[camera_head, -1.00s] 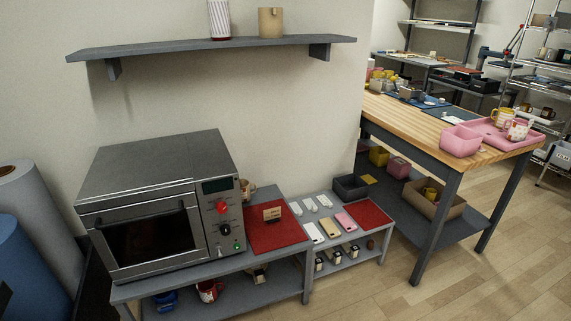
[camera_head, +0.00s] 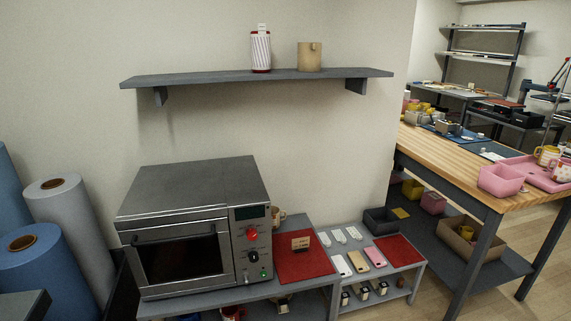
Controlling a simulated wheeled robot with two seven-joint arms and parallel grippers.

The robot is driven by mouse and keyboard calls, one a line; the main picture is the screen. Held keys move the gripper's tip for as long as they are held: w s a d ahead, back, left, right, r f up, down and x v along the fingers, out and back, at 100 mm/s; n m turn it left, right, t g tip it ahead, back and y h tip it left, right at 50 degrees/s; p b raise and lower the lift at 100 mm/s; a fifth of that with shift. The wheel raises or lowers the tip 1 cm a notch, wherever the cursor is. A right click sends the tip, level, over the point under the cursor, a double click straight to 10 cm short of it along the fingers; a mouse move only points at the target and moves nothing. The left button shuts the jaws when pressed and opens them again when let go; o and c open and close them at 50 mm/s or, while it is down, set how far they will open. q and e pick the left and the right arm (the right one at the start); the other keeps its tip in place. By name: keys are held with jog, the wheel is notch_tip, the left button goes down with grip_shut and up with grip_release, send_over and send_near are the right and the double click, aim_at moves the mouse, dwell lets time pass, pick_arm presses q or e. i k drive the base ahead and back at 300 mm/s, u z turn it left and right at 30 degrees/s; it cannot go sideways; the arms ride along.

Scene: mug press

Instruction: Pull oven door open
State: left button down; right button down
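The oven (camera_head: 195,187) is a grey metal box on a low grey bench at the lower left of the head view. Its door (camera_head: 183,260) is shut, with a dark window and a dark bar handle (camera_head: 174,233) along the top edge. A control panel (camera_head: 253,251) with a red knob and a green button is at the door's right. Neither of my grippers shows in the head view.
The low bench (camera_head: 316,279) carries a red mat (camera_head: 303,264) right of the oven. A wall shelf (camera_head: 259,77) hangs above it. Rolls (camera_head: 67,217) stand at the left, with a dark edge (camera_head: 24,304) at the bottom left corner. A wooden-topped table (camera_head: 450,168) is at the right.

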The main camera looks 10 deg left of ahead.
aim_at(165, 259)
jog(key=u, duration=0.2)
jog(key=i, duration=0.7)
jog(key=u, duration=1.2)
